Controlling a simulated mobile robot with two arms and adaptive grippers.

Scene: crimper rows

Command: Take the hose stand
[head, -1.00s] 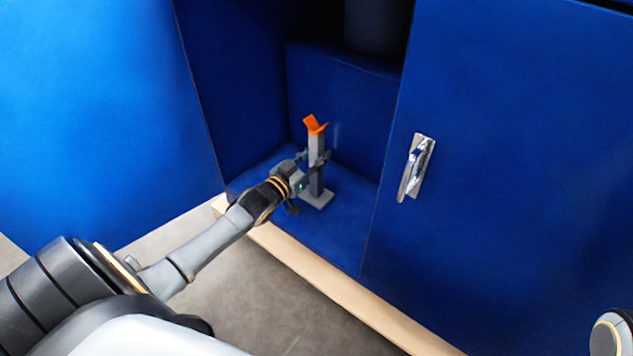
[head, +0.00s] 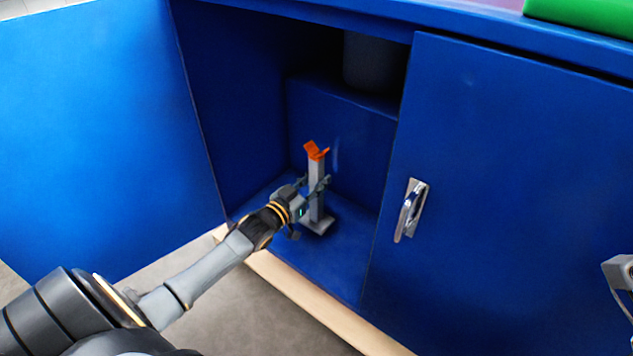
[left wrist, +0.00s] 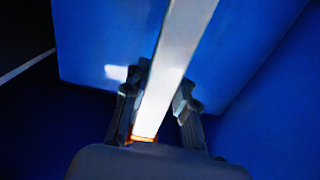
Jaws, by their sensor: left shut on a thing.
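The hose stand (head: 316,180) is a slim grey post with an orange V-shaped top and a flat grey foot. It is inside the open blue cabinet and looks roughly upright. My left gripper (head: 317,188) reaches in from the left and is shut on the post below the orange top. In the left wrist view the pale post (left wrist: 172,68) runs between the two dark fingers (left wrist: 158,112), with a bit of orange near the palm. I cannot tell whether the foot touches the cabinet floor. A grey part of my right arm shows at the right edge; its jaws cannot be made out.
An open blue door (head: 100,140) stands left of the cabinet opening. A closed blue door (head: 510,190) with a metal handle (head: 411,210) is on the right. A raised blue block (head: 345,125) and a dark cylinder (head: 372,65) are behind the stand.

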